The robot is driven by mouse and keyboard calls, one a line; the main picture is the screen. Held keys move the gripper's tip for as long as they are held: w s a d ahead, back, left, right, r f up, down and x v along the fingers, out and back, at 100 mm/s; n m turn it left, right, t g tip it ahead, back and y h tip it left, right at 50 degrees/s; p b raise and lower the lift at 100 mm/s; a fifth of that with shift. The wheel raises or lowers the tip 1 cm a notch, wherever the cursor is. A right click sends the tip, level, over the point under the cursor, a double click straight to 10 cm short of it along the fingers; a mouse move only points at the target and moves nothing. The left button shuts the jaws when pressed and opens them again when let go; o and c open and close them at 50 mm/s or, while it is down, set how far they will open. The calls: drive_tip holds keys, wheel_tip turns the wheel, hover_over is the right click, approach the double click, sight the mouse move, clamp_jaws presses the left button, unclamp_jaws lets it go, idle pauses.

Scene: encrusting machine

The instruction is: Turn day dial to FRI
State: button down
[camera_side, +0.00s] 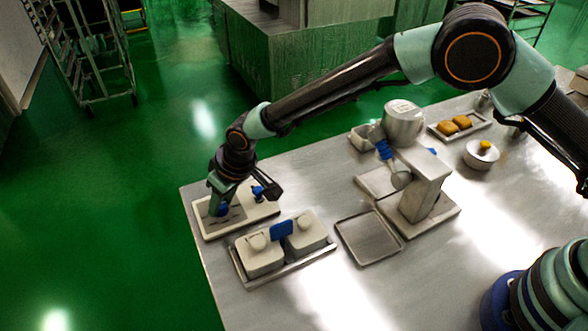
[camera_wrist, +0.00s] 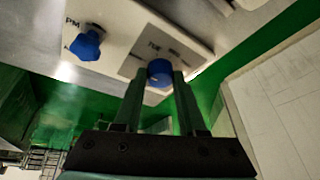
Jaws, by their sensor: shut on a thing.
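The day dial is a round blue knob (camera_wrist: 159,73) on a grey plate set in a white panel (camera_wrist: 125,20). In the wrist view my gripper (camera_wrist: 158,78) has one finger on each side of this knob and is shut on it. A small word by the knob looks like TUE; the other marks are too blurred to read. In the side view the panel (camera_side: 262,211) lies at the table's far left corner, with my gripper (camera_side: 221,204) over the knob (camera_side: 222,210).
A second blue knob (camera_wrist: 86,45), marked PM, is on the same panel beside my gripper. A tray (camera_side: 291,269) with two white lidded containers stands in front of the panel. An empty tray (camera_side: 368,239) and a mixer-like machine (camera_side: 425,184) stand to the right.

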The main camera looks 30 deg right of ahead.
drive_tip(key=shift+a+m, duration=0.1)
drive_tip(key=shift+m, duration=0.2)
drive_tip(key=shift+c, duration=2.4)
unclamp_jaws()
drive_tip(key=shift+r, duration=0.1)
drive_tip(key=v, duration=1.2)
